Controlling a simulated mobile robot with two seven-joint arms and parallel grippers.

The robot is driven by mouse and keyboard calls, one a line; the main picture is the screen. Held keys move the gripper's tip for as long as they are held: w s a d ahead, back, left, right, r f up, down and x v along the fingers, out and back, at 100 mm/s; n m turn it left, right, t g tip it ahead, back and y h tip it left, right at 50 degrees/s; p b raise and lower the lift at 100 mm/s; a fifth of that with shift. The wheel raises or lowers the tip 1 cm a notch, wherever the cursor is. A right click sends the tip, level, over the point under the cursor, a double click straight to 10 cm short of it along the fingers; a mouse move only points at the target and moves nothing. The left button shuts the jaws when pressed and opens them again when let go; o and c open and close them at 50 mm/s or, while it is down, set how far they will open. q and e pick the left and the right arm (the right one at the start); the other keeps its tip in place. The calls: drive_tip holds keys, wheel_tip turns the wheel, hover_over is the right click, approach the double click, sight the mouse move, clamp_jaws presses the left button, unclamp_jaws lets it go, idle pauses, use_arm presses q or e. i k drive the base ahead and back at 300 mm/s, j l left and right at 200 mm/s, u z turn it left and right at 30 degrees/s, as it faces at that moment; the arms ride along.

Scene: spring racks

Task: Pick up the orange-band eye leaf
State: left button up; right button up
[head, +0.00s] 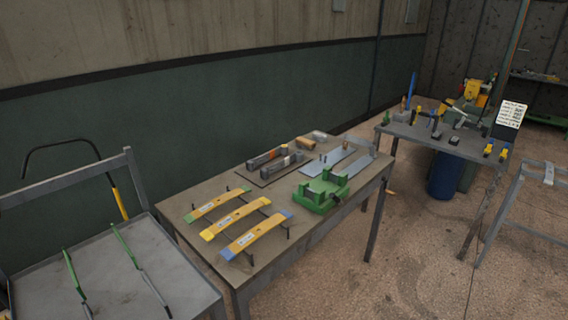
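On the near end of the long table (224,268), three curved yellow leaves lie side by side on dark supports. One has green ends (218,203), the middle one is yellow or orange-yellow to its ends (236,217), and the nearest has blue ends (256,235). Each carries a small pale label. I cannot tell for sure which leaf has the orange band. A dark tray (249,174) behind them holds grey bar-like parts (268,158), with a small orange patch among them. Neither of my grippers is in view.
A green fixture (321,194) and flat grey plates (327,161) lie farther right on the table. A grey cart (150,262) with green-handled rods stands at left. Another bench (432,134), with tools and a blue drum (444,176), stands at back right. Floor between is open.

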sight(283, 149)
drive_tip(key=z, duration=1.3)
drive_tip(key=i+l+z, duration=0.1)
drive_tip(key=z, duration=2.45)
drive_tip(key=j+z, duration=0.1)
drive_tip(key=z, duration=1.2)
drive_tip(key=j+z, duration=0.15)
drive_tip(key=z, duration=1.15)
drive_tip(key=j+z, duration=0.1)
drive_tip(key=z, duration=2.45)
drive_tip(key=k+z, duration=0.1)
drive_tip(key=z, duration=1.2)
drive_tip(key=l+z, duration=0.35)
drive_tip(key=l, duration=0.65)
